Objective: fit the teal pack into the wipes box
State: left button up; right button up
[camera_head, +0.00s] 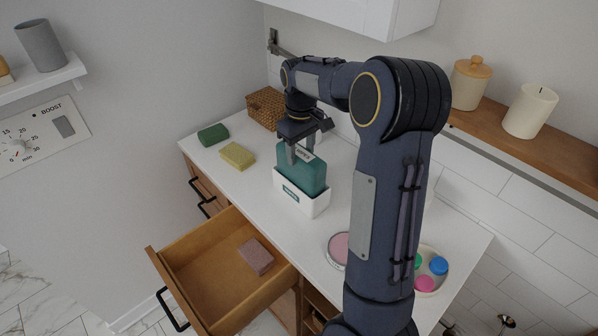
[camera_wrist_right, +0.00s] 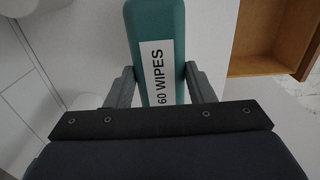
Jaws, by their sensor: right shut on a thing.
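The teal pack (camera_head: 302,172) stands upright in the head view, with its lower part inside the white wipes box (camera_head: 301,199) on the counter. The box has a small teal label on its front. My right gripper (camera_head: 303,154) is above the box and shut on the upper part of the pack. In the right wrist view the teal pack (camera_wrist_right: 158,40), with a white "60 WIPES" label, is between the two fingers (camera_wrist_right: 161,85). How deep the pack sits is hidden by the box walls. My left gripper is not in view.
A yellow sponge (camera_head: 237,156), a green block (camera_head: 213,135) and a woven basket (camera_head: 266,108) stand on the counter left of and behind the box. An open drawer (camera_head: 222,262) holds a pinkish-brown sponge (camera_head: 256,256). A pink round dish (camera_head: 338,247) lies right of the box.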

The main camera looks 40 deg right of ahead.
notch_tip(320, 180, down, 5)
jog(key=shift+f+p, duration=0.15)
jog(key=shift+p, duration=0.3)
jog(key=shift+f, duration=0.4)
jog(key=shift+f, duration=0.15)
jog(key=o, duration=1.5)
